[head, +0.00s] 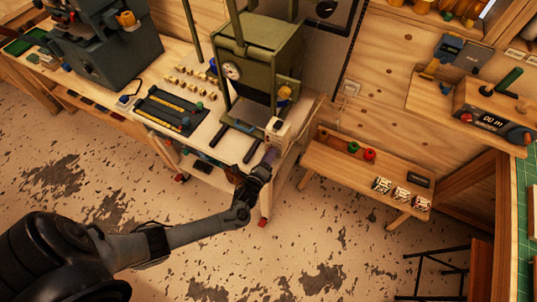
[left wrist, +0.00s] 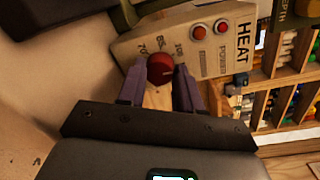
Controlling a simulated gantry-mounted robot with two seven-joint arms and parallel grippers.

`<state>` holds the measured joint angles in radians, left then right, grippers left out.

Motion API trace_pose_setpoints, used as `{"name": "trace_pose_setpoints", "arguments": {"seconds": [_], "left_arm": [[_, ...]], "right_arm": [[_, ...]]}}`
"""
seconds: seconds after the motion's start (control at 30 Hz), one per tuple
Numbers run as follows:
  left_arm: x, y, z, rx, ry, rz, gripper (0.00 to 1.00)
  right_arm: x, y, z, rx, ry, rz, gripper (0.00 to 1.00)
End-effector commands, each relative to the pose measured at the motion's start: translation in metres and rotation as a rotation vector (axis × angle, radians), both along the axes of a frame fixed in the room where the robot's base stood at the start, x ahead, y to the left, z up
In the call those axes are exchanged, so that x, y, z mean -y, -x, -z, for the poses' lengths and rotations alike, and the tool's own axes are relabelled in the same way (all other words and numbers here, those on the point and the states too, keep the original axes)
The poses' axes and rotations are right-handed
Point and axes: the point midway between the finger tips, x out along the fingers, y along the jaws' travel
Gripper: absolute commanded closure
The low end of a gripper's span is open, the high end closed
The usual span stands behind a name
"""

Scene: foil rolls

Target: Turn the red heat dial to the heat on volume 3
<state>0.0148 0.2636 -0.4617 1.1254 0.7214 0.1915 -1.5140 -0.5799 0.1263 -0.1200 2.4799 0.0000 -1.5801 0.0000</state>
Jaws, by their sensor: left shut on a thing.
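The red heat dial (left wrist: 160,69) is on the beige control box (left wrist: 220,60) marked HEAT, in the left wrist view. Numbers are printed around the dial, including 70 and 85; the dial's pointer is not clear. My left gripper (left wrist: 160,84) is shut on the dial, with one purple finger on each side. In the head view the control box (head: 277,130) stands at the front right of the green press (head: 262,70), and my left gripper (head: 268,158) is at its front. The dial is not visible in the head view. My right gripper is not in view.
Two red buttons (left wrist: 208,29) sit beside the dial on the box. A black tray (head: 170,110) and brass pieces (head: 190,80) lie on the workbench left of the press. A low wooden bench (head: 345,172) with small objects stands to the right. The floor in front is open.

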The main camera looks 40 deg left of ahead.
Motion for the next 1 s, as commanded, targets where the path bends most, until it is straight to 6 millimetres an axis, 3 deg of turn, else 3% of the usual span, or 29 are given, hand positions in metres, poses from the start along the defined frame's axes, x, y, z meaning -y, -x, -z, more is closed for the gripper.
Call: {"name": "trace_pose_setpoints", "arguments": {"seconds": [1.0], "left_arm": [[0.001,0.0,0.002,-0.233,-0.925,0.001,0.96]], "right_arm": [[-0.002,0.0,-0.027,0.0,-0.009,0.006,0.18]]}}
